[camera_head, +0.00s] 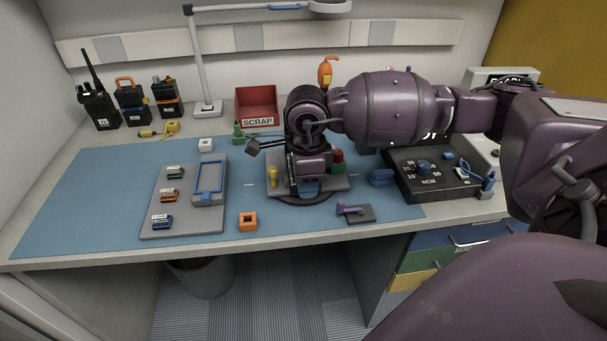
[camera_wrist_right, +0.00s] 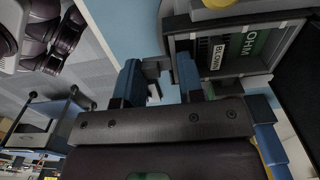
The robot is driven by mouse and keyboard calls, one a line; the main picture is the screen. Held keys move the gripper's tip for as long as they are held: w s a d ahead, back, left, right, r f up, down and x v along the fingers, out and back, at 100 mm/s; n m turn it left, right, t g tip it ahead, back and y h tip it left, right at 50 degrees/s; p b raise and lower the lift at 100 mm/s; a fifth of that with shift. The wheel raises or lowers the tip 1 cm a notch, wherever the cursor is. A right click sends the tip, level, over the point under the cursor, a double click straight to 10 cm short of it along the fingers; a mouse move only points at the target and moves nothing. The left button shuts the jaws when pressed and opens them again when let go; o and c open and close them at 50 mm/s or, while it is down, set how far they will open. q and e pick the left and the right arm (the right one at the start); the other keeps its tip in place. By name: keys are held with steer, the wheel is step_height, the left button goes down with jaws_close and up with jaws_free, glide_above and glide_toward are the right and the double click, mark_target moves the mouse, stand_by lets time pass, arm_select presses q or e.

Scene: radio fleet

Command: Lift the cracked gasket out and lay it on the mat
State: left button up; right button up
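A thin blue rectangular frame (camera_head: 197,179) lies on a grey board (camera_head: 185,225) at the left of the desk. It may be the gasket, but no crack shows at this size. The blue mat (camera_head: 90,205) covers the middle of the desk around the board. My right gripper (camera_head: 310,187) points down over a grey tray (camera_head: 338,185), well right of the blue frame. In the right wrist view its two blue-tipped fingers (camera_wrist_right: 157,82) stand apart with nothing clearly held between them. My left gripper does not show.
A red SCRAP bin (camera_head: 257,104) stands behind the mat. A dark meter case (camera_head: 430,172) is at the right. An orange block (camera_head: 248,222) and a purple-handled piece (camera_head: 350,208) lie near the front. Radios (camera_head: 100,106) stand back left. The left mat is bare.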

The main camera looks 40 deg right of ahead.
steer(key=shift+c, duration=1.2)
steer(key=shift+r, duration=0.3)
steer(key=shift+s+a+p, duration=0.3)
steer(key=shift+s+a, duration=1.25)
steer(key=shift+s, duration=1)
steer(key=shift+s+a+p, duration=0.3)
steer(key=shift+s+a, duration=1.3)
steer(key=shift+s, duration=1)
steer(key=shift+s+a+p, duration=0.3)
steer(key=shift+s+a, duration=1.25)
steer(key=shift+s, duration=1)
steer(key=shift+r, duration=0.1)
